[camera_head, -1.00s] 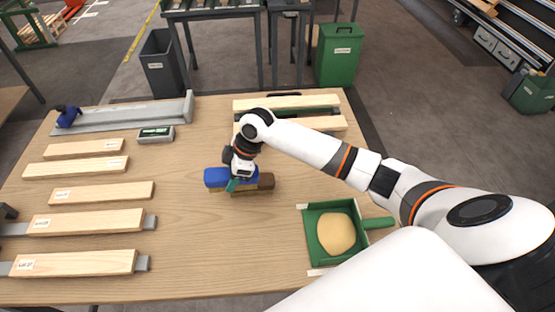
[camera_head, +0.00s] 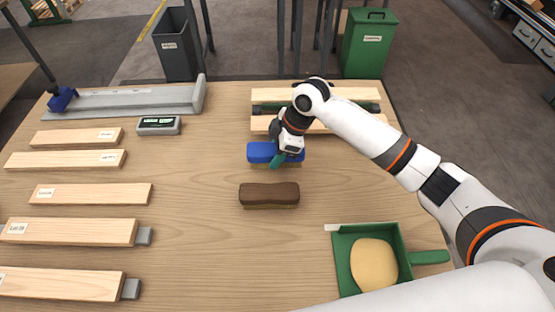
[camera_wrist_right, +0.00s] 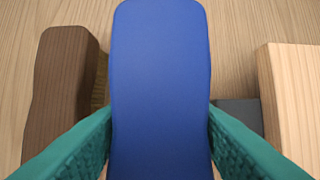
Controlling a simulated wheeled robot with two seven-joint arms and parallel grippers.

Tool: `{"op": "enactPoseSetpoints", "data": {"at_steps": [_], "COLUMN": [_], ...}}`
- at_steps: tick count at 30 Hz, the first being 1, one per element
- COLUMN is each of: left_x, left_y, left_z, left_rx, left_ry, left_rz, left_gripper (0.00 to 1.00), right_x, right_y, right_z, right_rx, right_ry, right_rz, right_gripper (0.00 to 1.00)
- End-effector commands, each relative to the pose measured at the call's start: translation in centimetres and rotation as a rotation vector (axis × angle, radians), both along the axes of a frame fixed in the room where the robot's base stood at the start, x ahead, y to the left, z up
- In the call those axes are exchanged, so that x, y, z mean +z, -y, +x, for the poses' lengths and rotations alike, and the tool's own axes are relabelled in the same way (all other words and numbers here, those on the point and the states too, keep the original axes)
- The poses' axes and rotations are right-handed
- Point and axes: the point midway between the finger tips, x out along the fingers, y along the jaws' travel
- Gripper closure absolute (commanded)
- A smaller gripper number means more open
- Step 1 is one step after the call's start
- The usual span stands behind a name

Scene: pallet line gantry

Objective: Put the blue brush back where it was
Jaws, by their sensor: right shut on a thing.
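The blue brush (camera_head: 262,152) is in the jaws of my right gripper (camera_head: 279,159), behind the brown brush and in front of the back planks. In the right wrist view the blue brush (camera_wrist_right: 160,80) stands upright in the picture between the two green fingers, which touch its sides. I cannot tell whether its bristles touch the table. The brown brush (camera_head: 269,195) lies on the table nearer to me, apart from the blue one; it also shows at the left of the right wrist view (camera_wrist_right: 62,90). My left gripper is not in view.
Pale planks (camera_head: 262,124) lie close behind the blue brush. A green dustpan (camera_head: 345,257) with a tan heap (camera_head: 374,264) is at front right. Labelled wood pieces (camera_head: 90,195) line the left. A small display box (camera_head: 159,125) sits at back left. The table's middle front is clear.

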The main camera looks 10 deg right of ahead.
Motion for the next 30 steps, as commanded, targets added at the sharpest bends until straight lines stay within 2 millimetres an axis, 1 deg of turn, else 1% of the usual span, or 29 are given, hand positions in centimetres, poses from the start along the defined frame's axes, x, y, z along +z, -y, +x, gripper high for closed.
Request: {"op": "enactPoseSetpoints", "data": {"at_steps": [4,9,10,20,21,23,24,25,30], "left_x": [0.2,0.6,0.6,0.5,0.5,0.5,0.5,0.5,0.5], "left_y": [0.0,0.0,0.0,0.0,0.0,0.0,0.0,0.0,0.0], "left_z": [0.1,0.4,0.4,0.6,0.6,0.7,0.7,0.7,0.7], "left_rx": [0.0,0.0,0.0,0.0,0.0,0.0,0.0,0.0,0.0], "left_ry": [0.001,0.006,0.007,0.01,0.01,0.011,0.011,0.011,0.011], "left_rz": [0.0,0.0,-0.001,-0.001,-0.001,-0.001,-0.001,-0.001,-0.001], "left_gripper": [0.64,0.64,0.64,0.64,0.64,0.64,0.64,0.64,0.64], "right_x": [-1.2,-3.6,-3.8,-4.2,-4.3,-4.3,-4.3,-4.3,-4.3], "right_y": [0.0,0.0,0.0,0.0,0.0,0.0,0.0,0.0,0.0], "right_z": [-0.1,-0.1,-0.1,0.0,0.0,0.0,0.0,0.0,0.0], "right_rx": [-0.001,-0.001,-0.001,0.0,0.0,0.0,0.0,0.0,0.0], "right_ry": [-0.003,-0.003,-0.001,0.001,0.001,0.001,0.001,0.0,0.0], "right_rz": [0.001,0.001,0.0,0.001,0.001,0.001,0.0,0.0,0.0], "right_gripper": [0.76,0.76,0.76,0.76,0.53,0.43,0.37,0.33,0.33]}}
